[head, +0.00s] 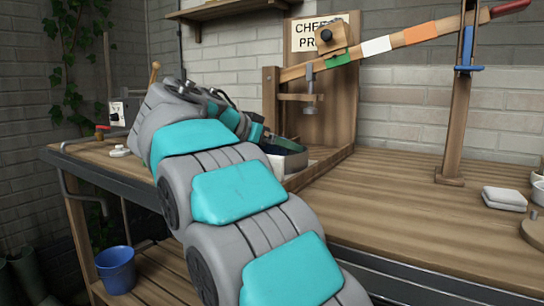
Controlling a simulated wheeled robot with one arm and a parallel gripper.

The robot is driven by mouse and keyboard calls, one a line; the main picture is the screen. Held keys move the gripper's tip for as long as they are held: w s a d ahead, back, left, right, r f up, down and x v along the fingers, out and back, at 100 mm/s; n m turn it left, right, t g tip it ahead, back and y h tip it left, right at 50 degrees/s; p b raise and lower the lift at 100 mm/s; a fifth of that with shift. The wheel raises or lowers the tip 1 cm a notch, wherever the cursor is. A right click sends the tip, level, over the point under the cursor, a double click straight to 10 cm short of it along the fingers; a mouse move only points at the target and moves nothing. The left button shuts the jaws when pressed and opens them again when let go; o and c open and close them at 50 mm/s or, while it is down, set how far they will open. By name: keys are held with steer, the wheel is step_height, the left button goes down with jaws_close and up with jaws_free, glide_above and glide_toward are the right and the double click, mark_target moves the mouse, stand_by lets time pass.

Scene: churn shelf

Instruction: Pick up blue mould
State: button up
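My arm runs up through the middle of the head view and bends over the bench near the press. Its far end, with my gripper (257,133), is small and partly hidden behind my own links, so I cannot see whether the fingers are open or shut. Just right of it, a pale container with a dark rim and dark bluish inside (287,146) sits at the foot of the press, partly covered by my arm. I cannot tell for sure whether this is the blue mould, or whether my gripper touches it.
A wooden cheese press with a long striped lever (400,38) stands on the bench (400,200). White folded cloth (504,198) lies at the right. A small white item (120,151) is at the left. A blue bucket (116,268) stands on the lower shelf. The bench middle is clear.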

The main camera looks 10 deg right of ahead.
steer(key=c, duration=0.4)
steer(key=shift+r, duration=0.1)
